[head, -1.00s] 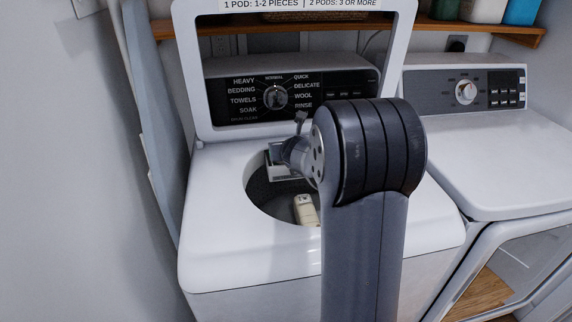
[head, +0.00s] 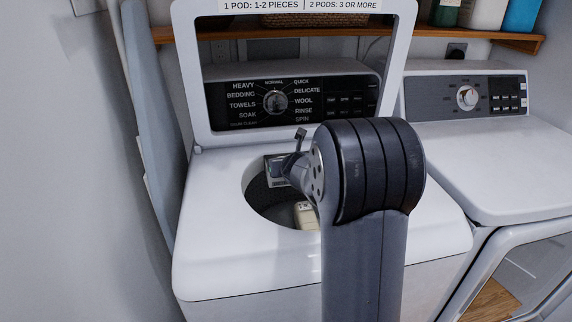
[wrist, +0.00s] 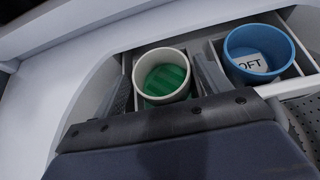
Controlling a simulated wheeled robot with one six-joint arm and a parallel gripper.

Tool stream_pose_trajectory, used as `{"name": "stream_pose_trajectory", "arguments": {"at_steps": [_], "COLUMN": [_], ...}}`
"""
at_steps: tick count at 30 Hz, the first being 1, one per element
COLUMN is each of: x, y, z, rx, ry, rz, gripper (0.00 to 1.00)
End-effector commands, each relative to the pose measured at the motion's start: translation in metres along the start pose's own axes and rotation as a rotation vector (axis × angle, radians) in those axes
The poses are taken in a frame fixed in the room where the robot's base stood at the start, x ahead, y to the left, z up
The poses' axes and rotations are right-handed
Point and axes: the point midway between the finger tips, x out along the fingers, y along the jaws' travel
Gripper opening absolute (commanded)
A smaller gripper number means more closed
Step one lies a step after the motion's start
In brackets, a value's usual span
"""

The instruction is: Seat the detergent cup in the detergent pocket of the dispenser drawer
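The detergent cup (wrist: 162,76), a white-rimmed round cup with green inside, is between the two fingers of my gripper (wrist: 163,72) in the wrist view. The fingers lie close along both its sides, and it looks gripped. It is over or in the left part of the dispenser drawer (wrist: 305,66); its bottom is hidden, so I cannot tell whether it rests on the pocket floor. A blue cup (wrist: 259,53) with a partly visible "OFT" label stands in the right compartment. In the head view, my arm hides most of the drawer (head: 272,160) and the fingers.
The washer's lid (head: 196,70) stands open behind the tub opening (head: 256,200). A pale object (head: 305,214) shows inside the tub. A dryer (head: 500,150) stands to the right, a shelf (head: 485,37) runs behind, and a blue-grey board (head: 160,130) leans at the left.

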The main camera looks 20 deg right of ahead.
Motion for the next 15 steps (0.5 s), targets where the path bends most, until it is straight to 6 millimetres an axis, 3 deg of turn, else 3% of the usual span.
{"name": "stream_pose_trajectory", "arguments": {"at_steps": [3, 15], "x": [-0.0001, -0.0079], "y": [0.0000, 0.0000], "z": [0.0002, 0.0041], "rx": [0.000, 0.000], "ry": [0.000, -0.001], "rz": [0.000, 0.000], "gripper": [0.82, 0.82]}}
